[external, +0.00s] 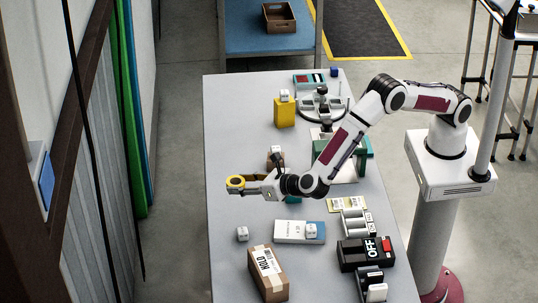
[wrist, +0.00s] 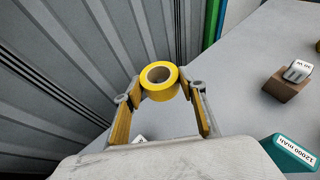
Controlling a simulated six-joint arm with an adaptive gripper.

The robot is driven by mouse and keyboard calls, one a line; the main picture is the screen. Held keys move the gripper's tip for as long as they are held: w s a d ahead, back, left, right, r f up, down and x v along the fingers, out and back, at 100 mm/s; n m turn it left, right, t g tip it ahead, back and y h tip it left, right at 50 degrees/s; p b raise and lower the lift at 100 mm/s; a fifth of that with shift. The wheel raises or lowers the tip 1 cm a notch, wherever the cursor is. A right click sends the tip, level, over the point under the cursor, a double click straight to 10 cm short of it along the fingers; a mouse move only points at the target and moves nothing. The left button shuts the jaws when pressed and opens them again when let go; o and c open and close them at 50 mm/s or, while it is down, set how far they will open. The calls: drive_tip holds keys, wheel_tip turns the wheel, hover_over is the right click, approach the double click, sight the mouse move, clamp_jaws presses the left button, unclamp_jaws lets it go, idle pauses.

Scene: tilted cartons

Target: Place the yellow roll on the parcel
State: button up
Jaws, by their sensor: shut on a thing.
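The yellow roll (external: 236,181) is a ring of tape with a dark core. My gripper (external: 243,187) is shut on it and holds it near the left edge of the table. In the wrist view, the roll (wrist: 160,81) sits between the tips of the two yellow-padded fingers. The parcel (external: 267,274) is a brown carton with a white label reading HOLD, at the front left of the table. It stands apart from the roll, nearer the camera, with nothing on top. The wrist view does not show the parcel.
A small white cube (external: 242,233) and a flat white-and-blue box (external: 290,231) with a cube on it lie near the parcel. A black OFF box (external: 365,252) is to the right. A brown block (wrist: 287,87) bears a white cube; a teal block (wrist: 289,156) is nearby.

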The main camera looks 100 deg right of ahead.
sight(268, 274)
drive_tip(key=s+a+r+n+t+y, duration=0.1)
drive_tip(key=s+a+r+n+y, duration=0.1)
drive_tip(key=a, duration=0.7)
drive_tip(key=s+a+r+n+y, duration=0.2)
drive_tip(key=s+a, duration=0.3)
drive_tip(key=a, duration=0.5)
drive_tip(key=s+a+r+n+t+y, duration=0.1)
drive_tip(key=s+a+r+n+y, duration=0.1)
drive_tip(key=a, duration=0.7)
drive_tip(key=shift+s+a+n+t+y, duration=0.3)
drive_tip(key=shift+s+n+y, duration=0.3)
drive_tip(key=shift+s+y, duration=0.25)
drive_tip(key=shift+w+d, duration=0.1)
wheel_tip(268, 274, down, 6)
drive_tip(key=shift+f, duration=0.2)
drive_tip(key=shift+f, duration=1.75)
drive_tip(key=shift+f, duration=0.15)
drive_tip(key=o, duration=1.2)
drive_tip(key=shift+c, duration=0.2)
